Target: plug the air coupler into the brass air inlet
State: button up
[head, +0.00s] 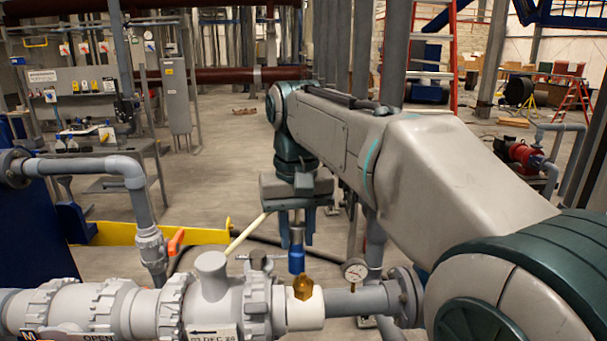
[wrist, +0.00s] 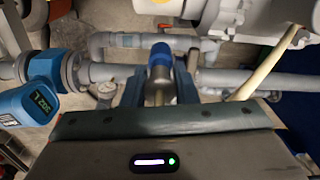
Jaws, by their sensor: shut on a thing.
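The air coupler has a silver body and a blue sleeve (head: 297,262). My gripper (head: 297,238) is shut on its silver body, and the blue end points down. In the head view the brass air inlet (head: 303,289) stands on a white collar on the grey pipe, just below the coupler and slightly right. Their edges nearly meet in the picture; I cannot tell whether they touch. In the wrist view the coupler (wrist: 160,58) sits between my two fingers (wrist: 160,88), and I cannot make out the brass inlet there.
A pressure gauge (head: 355,270) stands on the pipe to the right of the inlet. A grey valve body (head: 212,285) is close on the left. A cream hose (head: 248,233) runs down left from near my gripper. A blue meter (wrist: 42,102) shows in the wrist view.

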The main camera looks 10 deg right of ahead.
jog(key=s+r+p, duration=0.1)
jog(key=s+r, duration=0.7)
jog(key=r, duration=0.3)
jog(key=shift+r, duration=0.2)
jog(key=shift+f, duration=0.15)
notch_tip(320, 180, down, 6)
jog(key=b, duration=0.5)
jog(key=shift+r, duration=0.2)
jog(key=shift+p, duration=0.4)
dwell(1.2)
jog(key=shift+s+f+b, duration=0.1)
jog(key=shift+f+b, duration=0.35)
jog(key=shift+f, duration=0.1)
dwell(0.4)
jog(key=o, duration=1)
